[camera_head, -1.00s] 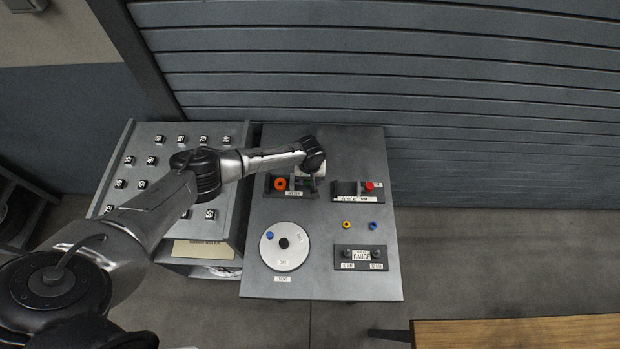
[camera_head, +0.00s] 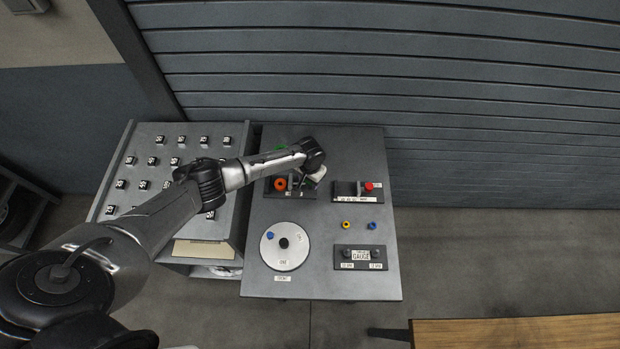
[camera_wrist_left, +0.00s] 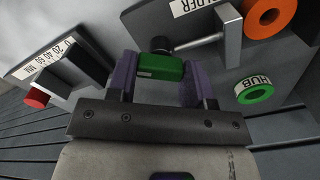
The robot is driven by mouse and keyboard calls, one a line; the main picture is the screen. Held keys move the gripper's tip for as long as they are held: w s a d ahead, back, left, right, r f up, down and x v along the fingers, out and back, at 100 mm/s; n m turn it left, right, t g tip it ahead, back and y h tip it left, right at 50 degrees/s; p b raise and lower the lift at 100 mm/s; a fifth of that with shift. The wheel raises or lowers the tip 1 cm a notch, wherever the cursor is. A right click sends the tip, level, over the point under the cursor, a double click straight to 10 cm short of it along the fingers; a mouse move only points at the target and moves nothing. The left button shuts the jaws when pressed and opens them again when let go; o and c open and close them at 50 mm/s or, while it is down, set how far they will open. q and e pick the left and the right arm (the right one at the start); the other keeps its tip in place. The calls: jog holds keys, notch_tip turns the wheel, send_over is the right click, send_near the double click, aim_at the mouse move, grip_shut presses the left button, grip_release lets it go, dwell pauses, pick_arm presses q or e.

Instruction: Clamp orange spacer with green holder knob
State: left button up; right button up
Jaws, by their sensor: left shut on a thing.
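The orange spacer (camera_head: 280,184), a ring, sits at the left end of the dark holder (camera_head: 297,195) on the grey bench; it also shows at the top right of the left wrist view (camera_wrist_left: 286,22). The green holder knob (camera_wrist_left: 160,66) lies between the purple fingers of my left gripper (camera_wrist_left: 157,75), which is shut on it. A metal rod runs from near the knob towards an upright plate beside the spacer. I cannot tell whether the spacer is pressed tight. In the head view my wrist hides the knob. My right gripper is out of view.
A green ring (camera_wrist_left: 255,92) marked HUB stands close to the holder. A second fixture with a red knob (camera_head: 369,187) is to the right. In front are a round disc (camera_head: 296,257), yellow (camera_head: 346,225) and blue (camera_head: 372,226) pieces and a gauge block (camera_head: 360,257).

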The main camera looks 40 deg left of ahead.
pick_arm(q)
jog(key=m, duration=0.2)
jog(key=shift+m, duration=0.4)
jog(key=m, duration=0.3)
jog(key=shift+m, duration=0.3)
jog(key=m, duration=0.3)
jog(key=shift+m, duration=0.3)
jog(key=m+b, duration=0.1)
jog(key=m, duration=0.2)
jog(key=shift+m, duration=0.4)
jog(key=m+b, duration=0.1)
jog(key=m, duration=0.7)
jog(key=shift+m+b, duration=0.3)
jog(key=shift+b, duration=0.1)
jog(key=shift+m, duration=0.5)
